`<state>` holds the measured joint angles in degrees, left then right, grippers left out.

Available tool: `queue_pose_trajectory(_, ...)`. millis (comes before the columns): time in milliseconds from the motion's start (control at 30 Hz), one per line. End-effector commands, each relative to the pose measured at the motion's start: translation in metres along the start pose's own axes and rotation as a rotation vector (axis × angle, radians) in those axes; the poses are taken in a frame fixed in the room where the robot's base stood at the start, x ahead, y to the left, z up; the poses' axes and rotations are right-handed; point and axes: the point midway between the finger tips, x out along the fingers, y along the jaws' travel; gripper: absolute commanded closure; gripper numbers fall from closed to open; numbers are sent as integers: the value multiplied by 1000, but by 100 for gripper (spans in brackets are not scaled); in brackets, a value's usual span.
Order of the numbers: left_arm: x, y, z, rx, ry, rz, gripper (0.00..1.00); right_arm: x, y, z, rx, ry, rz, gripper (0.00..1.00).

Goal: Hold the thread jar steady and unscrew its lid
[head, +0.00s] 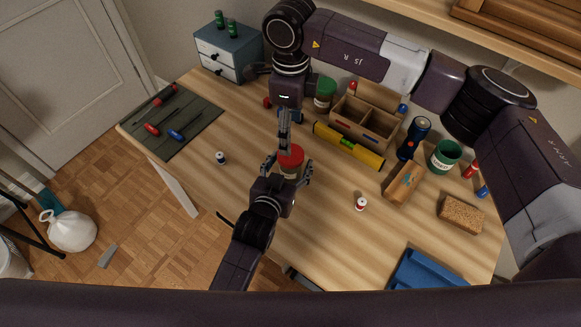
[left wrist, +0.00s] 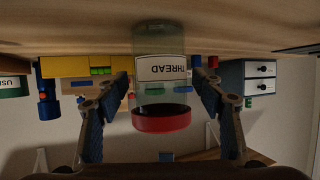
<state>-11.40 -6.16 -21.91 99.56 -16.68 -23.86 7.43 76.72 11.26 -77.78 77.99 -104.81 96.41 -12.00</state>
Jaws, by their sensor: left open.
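The thread jar (left wrist: 160,72) is clear with a white THREAD label and stands upright on the desk; the left wrist view shows it upside down. Its red lid (head: 291,157) is on top and also shows in the left wrist view (left wrist: 161,119). My left gripper (head: 287,170) is open, with one finger on each side of the jar and gaps visible in the left wrist view. My right gripper (head: 284,135) points down by the lid, seen nearly edge-on. Whether it touches the lid or how wide it is cannot be told.
A yellow level (head: 348,146) and a wooden organizer (head: 366,122) lie behind to the right. A green-lidded jar (head: 325,91) stands near my right gripper. A small wooden box (head: 403,184) and white-red spool (head: 361,204) are right. A dark tool mat (head: 190,133) lies left.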

Motion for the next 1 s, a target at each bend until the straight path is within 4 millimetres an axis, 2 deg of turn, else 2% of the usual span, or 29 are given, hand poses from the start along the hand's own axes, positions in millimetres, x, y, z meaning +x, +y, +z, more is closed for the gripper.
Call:
queue_pose_trajectory(67, 0, 0, 0, 0, 1, 0, 38, 0, 0, 0, 0, 0, 0, 34)
queue_pose_trajectory(633, 0, 0, 0, 1, 1, 0, 100, 0, 0, 0, 0, 0, 0, 34)
queue_pose_trajectory(867, 0, 0, 0, 1, 1, 0, 100, 0, 0, 0, 52, 0, -1, 34)
queue_pose_trajectory(1000, 0, 0, -1, 1, 1, 0, 100, 0, 0, 0, 210, 0, -2, 34)
